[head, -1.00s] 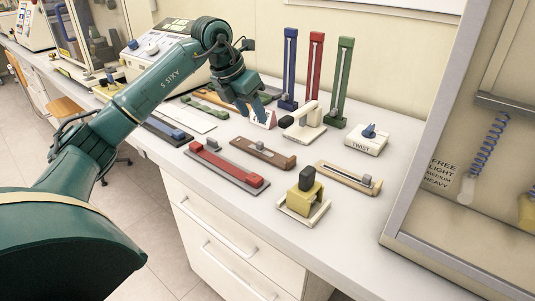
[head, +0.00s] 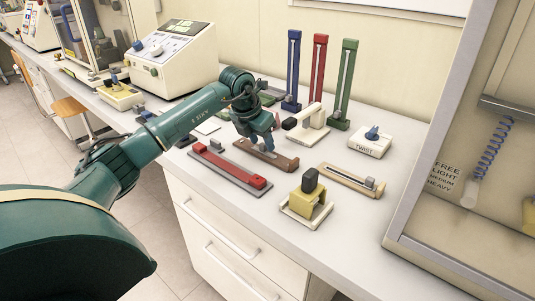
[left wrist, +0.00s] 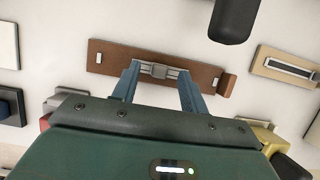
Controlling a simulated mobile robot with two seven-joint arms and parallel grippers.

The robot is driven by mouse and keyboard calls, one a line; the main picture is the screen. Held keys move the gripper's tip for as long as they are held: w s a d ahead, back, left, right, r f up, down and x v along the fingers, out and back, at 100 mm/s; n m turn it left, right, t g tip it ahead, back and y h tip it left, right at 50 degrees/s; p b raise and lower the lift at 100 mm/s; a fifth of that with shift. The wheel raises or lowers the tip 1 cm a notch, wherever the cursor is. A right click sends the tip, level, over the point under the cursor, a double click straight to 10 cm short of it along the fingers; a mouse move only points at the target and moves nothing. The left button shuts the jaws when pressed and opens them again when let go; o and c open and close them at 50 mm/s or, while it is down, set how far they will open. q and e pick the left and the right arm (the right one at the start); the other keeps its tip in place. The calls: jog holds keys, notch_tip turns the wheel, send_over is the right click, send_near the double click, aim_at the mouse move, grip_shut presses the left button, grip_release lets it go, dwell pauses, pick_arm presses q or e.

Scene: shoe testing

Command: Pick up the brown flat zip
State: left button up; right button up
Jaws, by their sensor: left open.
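The brown flat zip (head: 277,160) lies flat on the white counter, between the red flat piece and the white stand. In the left wrist view the brown flat zip (left wrist: 112,57) lies crosswise, with a grey slider (left wrist: 158,70) near its middle. My left gripper (head: 260,146) is over it in the head view, pointing down, and hides part of it. In the left wrist view my left gripper (left wrist: 160,82) is open, with its fingers on either side of the grey slider. I cannot tell whether the fingers touch the zip. My right gripper is not in view.
A red flat zip (head: 228,168) lies in front, a tan one (head: 347,180) to the right, and a yellow block on a white base (head: 306,205) near the front edge. Blue, red and green upright zips (head: 345,85) and a TWIST box (head: 370,143) stand behind.

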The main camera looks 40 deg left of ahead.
pick_arm(q)
jog(key=shift+w+f, duration=0.2)
jog(key=shift+f, duration=0.3)
grip_shut()
